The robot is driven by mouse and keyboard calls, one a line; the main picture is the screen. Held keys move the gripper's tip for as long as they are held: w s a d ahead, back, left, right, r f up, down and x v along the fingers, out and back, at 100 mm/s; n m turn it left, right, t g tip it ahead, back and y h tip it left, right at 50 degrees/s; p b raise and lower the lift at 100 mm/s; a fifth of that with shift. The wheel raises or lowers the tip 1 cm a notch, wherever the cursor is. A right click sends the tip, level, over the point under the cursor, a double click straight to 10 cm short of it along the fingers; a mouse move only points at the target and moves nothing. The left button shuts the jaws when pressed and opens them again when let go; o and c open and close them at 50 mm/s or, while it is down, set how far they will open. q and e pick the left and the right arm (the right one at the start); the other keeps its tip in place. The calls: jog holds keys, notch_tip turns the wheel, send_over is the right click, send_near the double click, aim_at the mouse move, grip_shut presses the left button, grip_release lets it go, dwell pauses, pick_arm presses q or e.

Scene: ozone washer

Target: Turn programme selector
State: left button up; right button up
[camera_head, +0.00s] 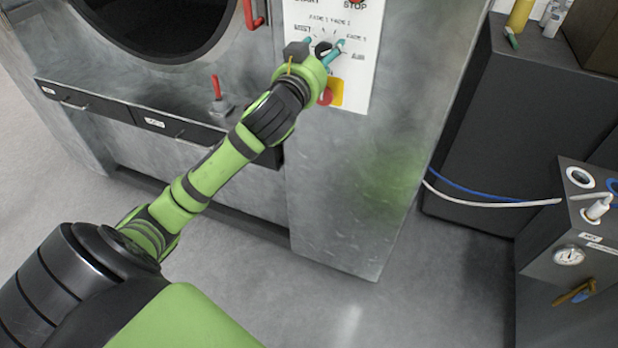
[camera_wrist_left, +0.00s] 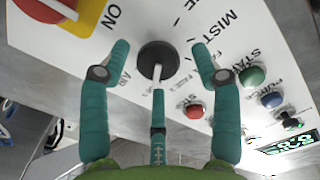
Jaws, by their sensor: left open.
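The programme selector is a round black knob (camera_wrist_left: 158,62) with a pale pointer mark, set on a white panel. In the head view the dark knob (camera_head: 322,48) shows partly beside my gripper. My left gripper (camera_wrist_left: 161,52) is open, with one teal fingertip on each side of the knob and visible gaps to it. In the head view my left gripper (camera_head: 332,50) is at the panel. A narrow teal part of mine (camera_wrist_left: 158,145) points at the knob from below. My right gripper is not in view.
The white control panel (camera_head: 300,20) has a red knob on a yellow plate (camera_head: 337,92) just below the selector. Red (camera_wrist_left: 194,111), green (camera_wrist_left: 252,76) and blue (camera_wrist_left: 272,99) buttons sit close by. A red-handled lever (camera_head: 216,88) stands left. Bare floor (camera_head: 340,310) lies in front.

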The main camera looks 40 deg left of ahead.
pick_arm(q)
jog(key=n+b, duration=0.2)
jog(key=n, duration=0.1)
jog(key=shift+f+n, duration=0.25)
jog(key=shift+n, duration=0.05)
jog(key=shift+s+r+n, duration=0.1)
jog(key=shift+s+n, duration=0.25)
jog(key=shift+n, duration=0.25)
jog(key=b+v, duration=0.2)
jog(key=v, duration=0.5)
jog(key=w+a+f+g+p, duration=0.1)
jog(key=w+f+g, duration=0.1)
jog(key=f, duration=1.3)
jog(key=w+a+f+m+g+h+p, duration=0.1)
jog(key=f+g, duration=0.3)
jog(key=f, duration=1.1)
jog(key=shift+w+a+f+g, duration=0.2)
jog(key=shift+w+f+g, duration=0.1)
jog(key=shift+w, duration=0.45)
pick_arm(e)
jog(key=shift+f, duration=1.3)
